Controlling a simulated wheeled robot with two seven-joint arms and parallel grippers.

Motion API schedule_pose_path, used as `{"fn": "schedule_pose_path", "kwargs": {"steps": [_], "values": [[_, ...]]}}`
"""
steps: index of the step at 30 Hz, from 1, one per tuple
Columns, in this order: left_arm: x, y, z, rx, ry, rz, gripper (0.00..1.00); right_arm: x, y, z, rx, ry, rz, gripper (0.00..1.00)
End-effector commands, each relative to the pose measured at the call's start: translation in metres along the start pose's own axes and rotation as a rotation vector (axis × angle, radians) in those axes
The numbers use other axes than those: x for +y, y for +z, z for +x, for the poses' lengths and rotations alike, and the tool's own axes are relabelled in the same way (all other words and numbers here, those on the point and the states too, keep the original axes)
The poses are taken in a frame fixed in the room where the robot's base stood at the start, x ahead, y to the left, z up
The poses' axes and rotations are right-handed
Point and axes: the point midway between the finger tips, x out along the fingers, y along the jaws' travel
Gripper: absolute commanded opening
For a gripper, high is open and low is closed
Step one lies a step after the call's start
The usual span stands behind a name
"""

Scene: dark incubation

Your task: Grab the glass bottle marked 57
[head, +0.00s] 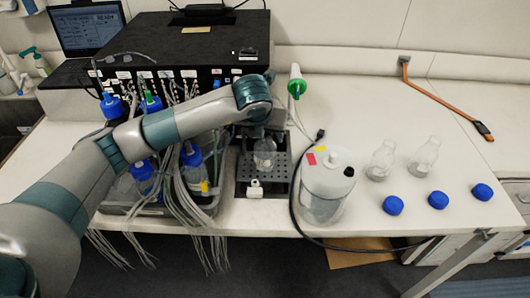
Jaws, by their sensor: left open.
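My left gripper (262,136) hangs below the teal wrist of my left arm, over a dark perforated plate (249,172). It is small and partly hidden by the wrist, and it appears open. A clear glass bottle (264,155) stands on the plate directly beneath the gripper; I cannot tell whether they touch. Two more clear, uncapped glass bottles stand on the white bench to the right, one nearer the middle (381,162) and one farther right (425,158). No number is readable on any bottle. My right gripper is not in view.
A large clear vessel (325,190) stands right of the plate, with a black cable beside it. Blue caps (438,200) lie near the front edge. Blue-capped bottles (191,158) with many tubes crowd the left. A black instrument box (200,45) stands behind; the bench's back right is mostly clear.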

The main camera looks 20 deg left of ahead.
Motion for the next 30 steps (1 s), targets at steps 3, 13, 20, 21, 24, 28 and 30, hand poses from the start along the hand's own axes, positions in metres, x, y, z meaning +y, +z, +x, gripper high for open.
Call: {"fn": "schedule_pose_path", "kwargs": {"steps": [3, 13, 20, 21, 24, 28, 30], "values": [[-0.0001, 0.0, -0.0001, 0.0, 0.0, 0.0, 0.46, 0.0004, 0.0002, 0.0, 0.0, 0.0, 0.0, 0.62], [-0.0001, -0.0016, 0.0007, 0.004, 0.0, 0.001, 0.0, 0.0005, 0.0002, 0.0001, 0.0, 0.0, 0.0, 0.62], [-0.0002, -0.0025, 0.0012, 0.006, 0.001, 0.002, 0.0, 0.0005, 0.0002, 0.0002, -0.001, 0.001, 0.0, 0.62], [-0.0002, -0.0029, 0.0014, 0.006, 0.001, 0.002, 0.0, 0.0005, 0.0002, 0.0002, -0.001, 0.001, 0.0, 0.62], [0.0002, -0.0034, 0.002, 0.008, 0.001, 0.002, 0.0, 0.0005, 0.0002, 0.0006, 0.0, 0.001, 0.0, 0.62], [0.0027, -0.0017, 0.0028, 0.01, 0.003, 0.003, 0.0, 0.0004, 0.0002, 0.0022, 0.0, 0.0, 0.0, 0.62], [0.0056, 0.0011, 0.003, 0.01, 0.003, 0.003, 0.0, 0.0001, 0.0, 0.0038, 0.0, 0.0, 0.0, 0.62]]}}
